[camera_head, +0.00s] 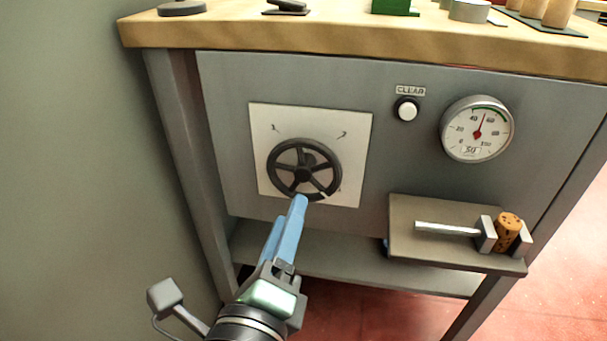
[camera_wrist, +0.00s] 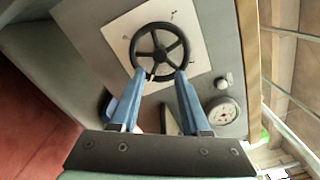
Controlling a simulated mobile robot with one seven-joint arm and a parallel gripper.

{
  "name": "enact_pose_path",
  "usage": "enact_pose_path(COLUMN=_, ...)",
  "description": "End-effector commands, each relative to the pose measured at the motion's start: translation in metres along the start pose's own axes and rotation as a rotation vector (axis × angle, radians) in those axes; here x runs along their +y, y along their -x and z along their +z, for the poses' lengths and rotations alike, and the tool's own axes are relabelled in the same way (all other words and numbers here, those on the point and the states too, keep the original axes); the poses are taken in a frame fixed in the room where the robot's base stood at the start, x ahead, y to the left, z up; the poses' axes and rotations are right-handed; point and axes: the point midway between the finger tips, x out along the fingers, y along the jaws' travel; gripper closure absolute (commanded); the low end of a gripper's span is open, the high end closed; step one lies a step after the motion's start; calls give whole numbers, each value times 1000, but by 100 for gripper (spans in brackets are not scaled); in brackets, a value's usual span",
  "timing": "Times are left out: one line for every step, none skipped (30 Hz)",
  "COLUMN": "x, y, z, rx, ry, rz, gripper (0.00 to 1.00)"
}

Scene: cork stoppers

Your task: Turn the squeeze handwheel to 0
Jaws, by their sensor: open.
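The squeeze handwheel (camera_head: 303,174) is a dark wheel with several spokes, mounted on a white square plate (camera_head: 352,125) on the grey front panel. A small pale mark shows at its lower right rim in the head view. The plate bears small marks too small to read. My gripper (camera_head: 299,200) has blue fingers and reaches the wheel's lower rim from below. In the wrist view, the open fingers (camera_wrist: 158,75) stand apart at the near rim of the handwheel (camera_wrist: 160,53), with a short piece of rim between them. I cannot tell whether either finger touches it.
A round gauge (camera_head: 478,128) has its red needle between 40 and 60. A white button (camera_head: 407,110) sits under a CLEAR label. A cork (camera_head: 507,231) stands between metal jaws on a shelf (camera_head: 420,250) at lower right. The wooden benchtop (camera_head: 300,33) overhangs the panel.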

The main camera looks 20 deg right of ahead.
Motion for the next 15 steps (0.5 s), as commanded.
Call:
enact_pose_path(x=0, y=-10, z=0, rx=2, ry=-1, rz=-3, gripper=54)
enact_pose_path(x=0, y=-17, z=0, rx=2, ry=-2, rz=-3, gripper=54)
enact_pose_path(x=0, y=-25, z=0, rx=2, ry=-2, rz=-3, gripper=54)
enact_pose_path(x=-1, y=-32, z=0, rx=2, ry=-3, rz=-4, gripper=54)
enact_pose_path(x=0, y=-38, z=-1, rx=3, ry=-3, rz=-3, gripper=54)
enact_pose_path(x=0, y=-46, z=-1, rx=2, ry=-2, rz=-3, gripper=54)
enact_pose_path(x=0, y=-52, z=0, rx=1, ry=-3, rz=-3, gripper=54)
enact_pose_path(x=0, y=-58, z=0, rx=1, ry=-2, rz=-3, gripper=54)
enact_pose_path(x=0, y=-65, z=-1, rx=2, ry=-2, rz=-2, gripper=54)
enact_pose_path(x=0, y=-70, z=-1, rx=2, ry=-2, rz=-3, gripper=54)
enact_pose_path(x=0, y=-75, z=-1, rx=1, ry=-1, rz=-3, gripper=54)
enact_pose_path(x=0, y=-81, z=0, rx=0, ry=-2, rz=-2, gripper=54)
enact_pose_path(x=0, y=-84, z=0, rx=0, ry=-1, rz=-2, gripper=54)
enact_pose_path(x=0, y=-88, z=0, rx=0, ry=0, rz=-2, gripper=54)
enact_pose_path(x=1, y=-92, z=0, rx=0, ry=0, rz=-1, gripper=54)
